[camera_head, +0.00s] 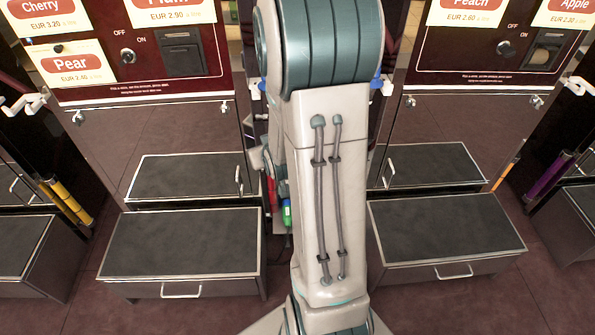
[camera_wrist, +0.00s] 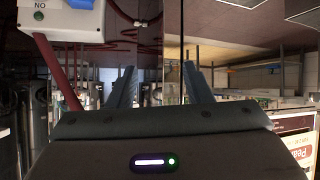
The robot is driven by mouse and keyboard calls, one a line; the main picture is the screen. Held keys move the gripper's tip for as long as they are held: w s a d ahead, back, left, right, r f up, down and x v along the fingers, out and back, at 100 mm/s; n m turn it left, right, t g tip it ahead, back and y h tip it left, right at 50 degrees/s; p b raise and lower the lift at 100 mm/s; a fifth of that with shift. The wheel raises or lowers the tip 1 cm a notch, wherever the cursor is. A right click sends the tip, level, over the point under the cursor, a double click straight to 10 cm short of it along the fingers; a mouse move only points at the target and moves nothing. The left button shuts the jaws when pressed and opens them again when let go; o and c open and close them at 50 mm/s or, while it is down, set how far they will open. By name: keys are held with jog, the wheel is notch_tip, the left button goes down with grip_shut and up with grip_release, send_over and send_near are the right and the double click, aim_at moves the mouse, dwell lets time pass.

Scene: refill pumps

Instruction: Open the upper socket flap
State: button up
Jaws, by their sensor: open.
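My gripper (camera_wrist: 160,88) is open, its two fingers apart with nothing visible between them. In the wrist view a white box (camera_wrist: 60,28) is at the top left, with a green button and lettering that reads "NO". A blue part on it (camera_wrist: 82,4), which may be a socket flap, is cut off by the top edge. The box is left of and apart from my fingers. I cannot tell whether this is the upper socket or whether the flap is open. In the head view my arm hides the gripper and most of the space between the two pump cabinets.
Maroon pump cabinets stand left (camera_head: 175,115) and right (camera_head: 440,125) of my arm. Dark-topped steps stand before them, left (camera_head: 185,240) and right (camera_head: 445,228). A red hose (camera_wrist: 58,72) hangs below the white box. Red and green items (camera_head: 287,213) sit beside my arm.

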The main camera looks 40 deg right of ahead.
jog(key=s+d+f+m+t+h+b, duration=0.1)
jog(key=s+d+f+t+h+b, duration=0.1)
jog(key=d+f+b, duration=0.45)
jog(key=s+d+f+m+t+h+b, duration=0.15)
jog(key=f+b, duration=0.25)
jog(key=f, duration=0.6)
jog(key=s+d+f+m+t+h+b, duration=0.1)
jog(key=s+d+f+m+h+b, duration=0.2)
jog(key=f+b, duration=0.4)
jog(key=w+d+b, duration=0.1)
jog(key=w+d, duration=0.3)
jog(key=w, duration=0.2)
jog(key=w+d+n+b, duration=0.1)
jog(key=w+d, duration=0.3)
jog(key=w, duration=0.3)
jog(key=shift+f, duration=0.35)
grip_shut()
